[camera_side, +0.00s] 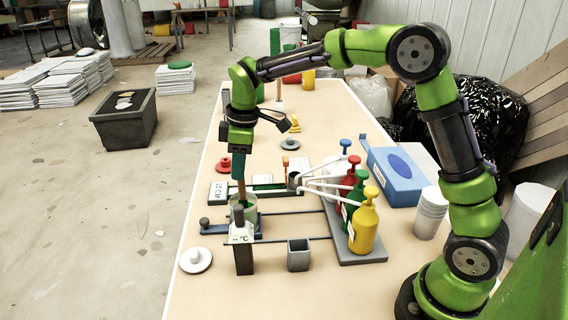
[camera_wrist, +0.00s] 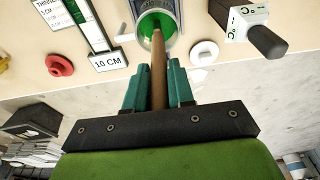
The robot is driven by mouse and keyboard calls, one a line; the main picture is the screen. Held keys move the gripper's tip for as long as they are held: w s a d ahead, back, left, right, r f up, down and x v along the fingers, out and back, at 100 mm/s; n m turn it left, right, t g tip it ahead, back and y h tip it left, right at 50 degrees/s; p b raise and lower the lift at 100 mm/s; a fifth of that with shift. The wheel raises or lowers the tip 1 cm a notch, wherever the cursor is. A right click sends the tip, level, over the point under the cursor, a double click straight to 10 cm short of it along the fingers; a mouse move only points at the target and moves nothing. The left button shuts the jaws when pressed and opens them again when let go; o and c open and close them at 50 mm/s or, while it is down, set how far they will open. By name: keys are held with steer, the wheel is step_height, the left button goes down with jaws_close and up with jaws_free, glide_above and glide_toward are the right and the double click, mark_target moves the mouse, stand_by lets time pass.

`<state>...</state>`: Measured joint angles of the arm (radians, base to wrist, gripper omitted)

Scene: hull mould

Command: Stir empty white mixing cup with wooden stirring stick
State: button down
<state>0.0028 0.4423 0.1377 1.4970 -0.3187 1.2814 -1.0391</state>
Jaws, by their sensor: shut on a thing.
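My gripper (camera_side: 238,168) points down over the left part of the table. Its teal fingers (camera_wrist: 157,82) are shut on the wooden stirring stick (camera_wrist: 158,62). The stick (camera_side: 241,190) reaches down from the fingers into the mixing cup (camera_side: 251,218). The cup's pale rim (camera_wrist: 174,46) shows at the top of the wrist view, partly cut off. Bright green shows inside the cup around the stick's lower end, so it does not look empty. The tip is hidden in the green.
A °C meter (camera_side: 243,258) stands close in front of the cup, and a 10 CM gauge (camera_side: 218,191) lies behind it. Pump bottles (camera_side: 363,228) stand to the right on a grey tray. A small grey square cup (camera_side: 299,256) and a white lidded disc (camera_side: 196,260) are nearby.

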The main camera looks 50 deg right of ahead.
steer(key=shift+r, duration=4.7)
steer(key=shift+r, duration=1.45)
